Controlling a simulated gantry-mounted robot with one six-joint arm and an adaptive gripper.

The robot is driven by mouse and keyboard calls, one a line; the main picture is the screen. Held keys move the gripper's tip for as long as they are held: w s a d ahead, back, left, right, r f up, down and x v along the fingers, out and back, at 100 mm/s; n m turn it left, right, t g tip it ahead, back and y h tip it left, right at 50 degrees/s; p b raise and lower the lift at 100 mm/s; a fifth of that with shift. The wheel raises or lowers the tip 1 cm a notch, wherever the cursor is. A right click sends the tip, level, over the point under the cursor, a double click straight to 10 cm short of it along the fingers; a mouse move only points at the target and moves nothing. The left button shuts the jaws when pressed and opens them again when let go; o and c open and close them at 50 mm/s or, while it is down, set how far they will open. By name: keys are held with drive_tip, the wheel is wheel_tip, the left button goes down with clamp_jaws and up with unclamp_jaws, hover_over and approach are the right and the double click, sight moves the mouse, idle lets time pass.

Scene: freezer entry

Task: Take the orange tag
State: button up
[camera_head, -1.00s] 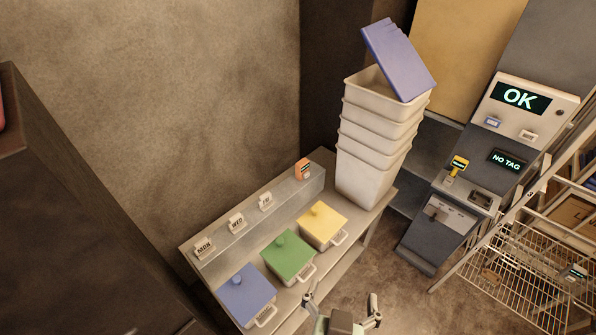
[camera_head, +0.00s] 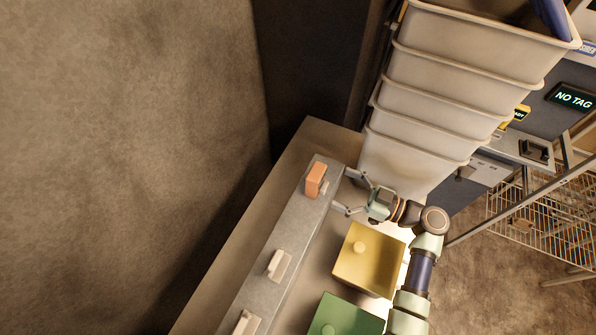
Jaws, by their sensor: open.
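The orange tag (camera_head: 315,179) stands at the far end of the grey raised ledge (camera_head: 300,222) along the back of the bench. My gripper (camera_head: 340,192) is open and comes in from the right. Its two fingers point left toward the tag, one toward the far side and one toward the near side. The fingertips look close to the tag's right side, with nothing between them. I cannot tell whether they touch the ledge.
A stack of white bins (camera_head: 450,100) rises close beyond my gripper. Yellow (camera_head: 368,262) and green (camera_head: 345,315) lidded containers sit on the bench below my arm. Pale tags (camera_head: 279,264) stand farther along the ledge. A NO TAG display (camera_head: 573,96) and a wire basket (camera_head: 535,235) are at right.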

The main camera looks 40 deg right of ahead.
sight(322, 179)
drive_tip(key=shift+x, duration=1)
drive_tip(key=x, duration=0.2)
drive_tip(key=p+x, duration=0.1)
drive_tip(key=x, duration=0.2)
drive_tip(key=shift+w+a+r+p, duration=0.1)
drive_tip(key=shift+w+r+p, duration=0.1)
drive_tip(key=shift+w+p, duration=0.1)
drive_tip(key=c, duration=1.3)
wheel_tip(322, 179, up, 20)
